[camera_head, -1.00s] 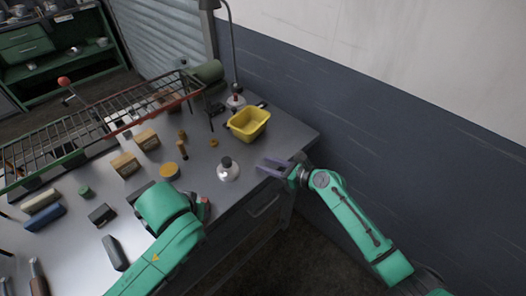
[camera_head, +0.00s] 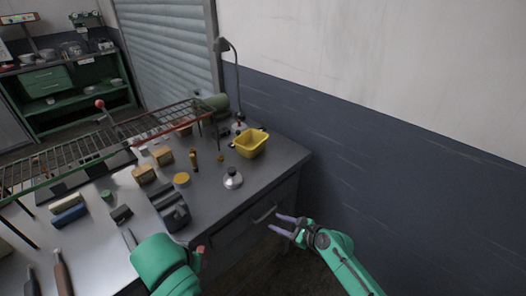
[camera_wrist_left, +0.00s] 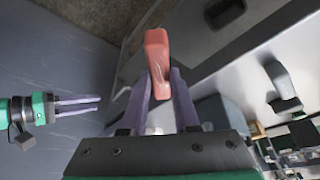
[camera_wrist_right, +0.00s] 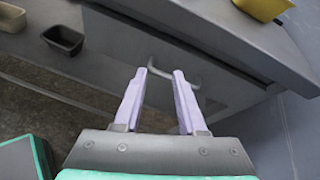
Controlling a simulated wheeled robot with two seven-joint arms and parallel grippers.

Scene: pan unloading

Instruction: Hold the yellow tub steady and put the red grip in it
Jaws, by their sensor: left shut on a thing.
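The yellow tub (camera_head: 251,146) stands upright near the bench's right end, below the lamp. Its edge shows at the top right of the right wrist view (camera_wrist_right: 262,8). My left gripper (camera_wrist_left: 160,88) is shut on the red grip (camera_wrist_left: 157,58), which sticks out beyond the fingertips. In the head view only a bit of the red grip (camera_head: 201,249) shows past my green left arm, near the bench's front edge. My right gripper (camera_head: 283,226) is open and empty in front of the bench, apart from the tub. Its spread fingers also show in the right wrist view (camera_wrist_right: 159,75).
A silver domed thing (camera_head: 233,179) stands between the bench's front edge and the tub. A wire rack (camera_head: 110,143), tan blocks (camera_head: 144,174) and a yellow disc (camera_head: 181,179) are to the left. A lamp (camera_head: 238,85) stands behind the tub.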

